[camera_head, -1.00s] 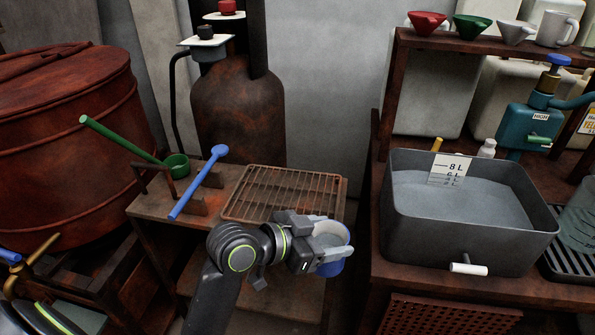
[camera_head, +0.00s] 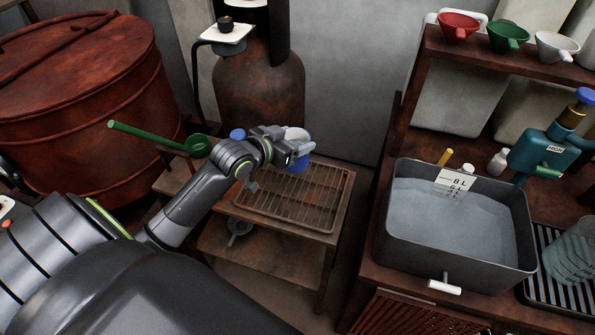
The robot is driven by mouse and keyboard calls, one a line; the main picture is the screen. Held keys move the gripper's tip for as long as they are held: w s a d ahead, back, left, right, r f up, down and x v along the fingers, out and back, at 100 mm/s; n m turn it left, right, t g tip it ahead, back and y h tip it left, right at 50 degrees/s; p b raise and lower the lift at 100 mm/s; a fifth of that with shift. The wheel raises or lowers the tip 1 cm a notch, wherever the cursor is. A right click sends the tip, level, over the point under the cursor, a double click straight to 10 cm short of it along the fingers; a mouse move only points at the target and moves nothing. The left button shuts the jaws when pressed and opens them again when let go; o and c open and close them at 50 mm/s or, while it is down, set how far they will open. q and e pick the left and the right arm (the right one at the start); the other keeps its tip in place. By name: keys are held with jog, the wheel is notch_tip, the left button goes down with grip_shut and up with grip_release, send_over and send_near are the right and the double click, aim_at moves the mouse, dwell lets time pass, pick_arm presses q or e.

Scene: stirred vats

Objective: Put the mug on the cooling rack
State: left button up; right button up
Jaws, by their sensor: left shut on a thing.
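The mug (camera_head: 297,161), blue outside with a pale rim, is held in my left gripper (camera_head: 296,148). The gripper is shut on it and partly covers it. The rack is a brown wire grid lying on a small rusty table (camera_head: 270,256). Its bars look empty, though my arm and gripper hide its left end. My right gripper is not in view.
A green ladle (camera_head: 150,136) and a mostly hidden blue-ended tool (camera_head: 237,134) are left of the gripper. A dark gas cylinder (camera_head: 262,95) stands behind. A grey vat of liquid (camera_head: 457,262) is on the bench at right. A rusty drum (camera_head: 80,100) stands at left.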

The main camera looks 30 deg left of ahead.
pick_arm(q)
notch_tip(320, 180, down, 9)
jog(key=shift+s+f+b, duration=0.1)
jog(key=shift+b, duration=0.3)
jog(key=shift+f, duration=0.15)
jog(key=o, duration=1.7)
jog(key=shift+r, duration=0.2)
jog(key=shift+s, duration=0.35)
jog(key=v, duration=1.1)
jog(key=shift+r+p, duration=0.2)
jog(key=shift+p, duration=0.15)
